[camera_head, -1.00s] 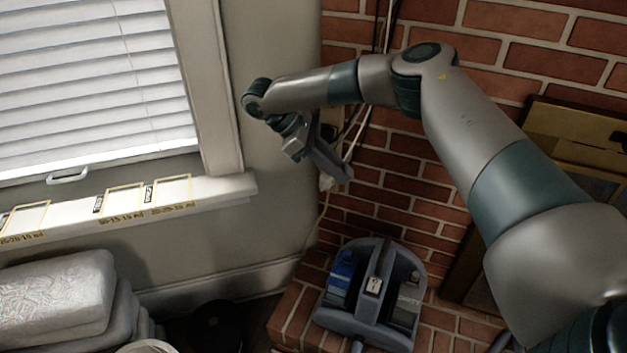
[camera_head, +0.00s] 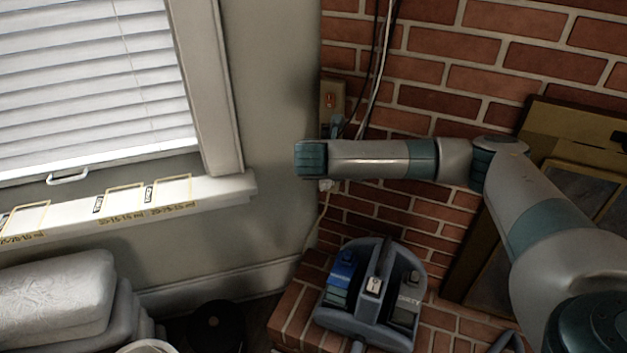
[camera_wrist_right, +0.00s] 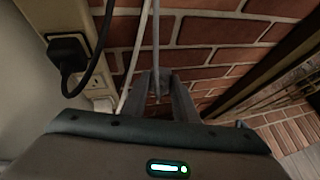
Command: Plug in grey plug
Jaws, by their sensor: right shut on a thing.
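In the right wrist view my right gripper (camera_wrist_right: 162,92) is shut on the grey plug (camera_wrist_right: 160,78), a small grey piece between the fingers with a thin grey cord rising from it. The gripper is in front of the brick wall, right of a beige outlet strip (camera_wrist_right: 98,65) and apart from it. A black plug (camera_wrist_right: 68,52) sits in the strip, with its black cord curling down. In the head view my right wrist hides most of the gripper, just below a beige plate (camera_head: 331,92) with a red switch. My left gripper is not in view.
A white cord (camera_wrist_right: 137,58) hangs left of the held plug, and a white plug (camera_wrist_right: 103,104) shows low by the strip. A grey caddy (camera_head: 362,325) stands on the brick hearth. A window sill (camera_head: 225,186) juts out at left.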

